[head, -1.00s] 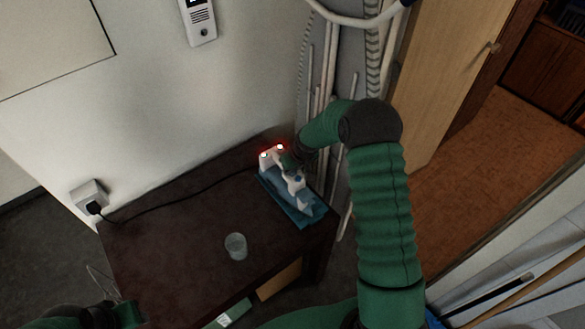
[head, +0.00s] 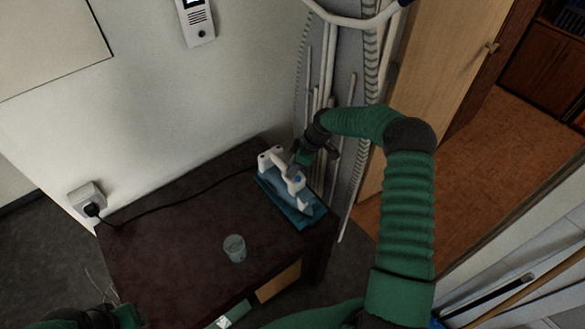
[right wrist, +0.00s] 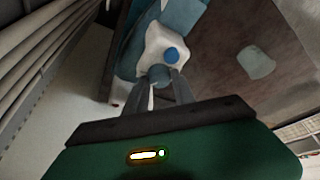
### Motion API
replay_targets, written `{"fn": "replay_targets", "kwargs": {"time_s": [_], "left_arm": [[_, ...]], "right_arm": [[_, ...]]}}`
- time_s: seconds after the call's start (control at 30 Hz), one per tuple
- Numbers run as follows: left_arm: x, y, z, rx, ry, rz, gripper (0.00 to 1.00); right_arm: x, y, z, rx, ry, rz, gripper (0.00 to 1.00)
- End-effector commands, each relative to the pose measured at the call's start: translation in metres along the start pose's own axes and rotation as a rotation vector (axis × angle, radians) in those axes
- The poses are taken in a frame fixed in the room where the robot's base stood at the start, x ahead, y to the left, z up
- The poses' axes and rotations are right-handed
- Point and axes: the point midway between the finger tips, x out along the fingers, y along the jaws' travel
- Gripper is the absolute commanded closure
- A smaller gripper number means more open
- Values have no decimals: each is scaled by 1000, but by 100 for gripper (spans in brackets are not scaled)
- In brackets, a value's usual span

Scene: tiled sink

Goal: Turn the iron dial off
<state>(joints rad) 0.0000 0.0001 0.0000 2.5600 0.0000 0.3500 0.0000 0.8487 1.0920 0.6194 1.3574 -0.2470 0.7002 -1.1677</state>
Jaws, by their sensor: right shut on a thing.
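The white and blue iron (head: 276,164) rests on a blue mat (head: 305,222) at the right end of the dark table. No red lights show on the iron now. In the right wrist view, its white body (right wrist: 160,40) has a blue button (right wrist: 172,55) and a round grey dial (right wrist: 158,75). My right gripper (head: 297,164) is at the iron's right side. In the wrist view its fingers (right wrist: 160,84) are shut on the dial. At the lower left of the head view only part of my left arm shows; its fingers are not visible.
A black cord runs from the iron to the wall socket (head: 86,194). White pipes (head: 325,70) rise behind the iron, close to my right arm.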

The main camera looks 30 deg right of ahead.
Motion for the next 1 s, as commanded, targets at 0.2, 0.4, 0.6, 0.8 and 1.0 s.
{"fn": "replay_targets", "kwargs": {"time_s": [0.2,0.4,0.6,0.8,1.0], "left_arm": [[3,0,1,0,0,0,64],[4,0,1,0,0,0,64],[4,0,1,0,0,0,64],[4,0,1,0,0,0,64],[4,0,1,0,0,0,64]], "right_arm": [[-1,3,-2,-80,3,-27,100],[-1,2,-2,-111,3,-40,100],[-1,2,-3,-116,3,-44,100],[-1,1,-3,-116,3,-44,100],[0,1,-2,-115,2,-46,47]]}}
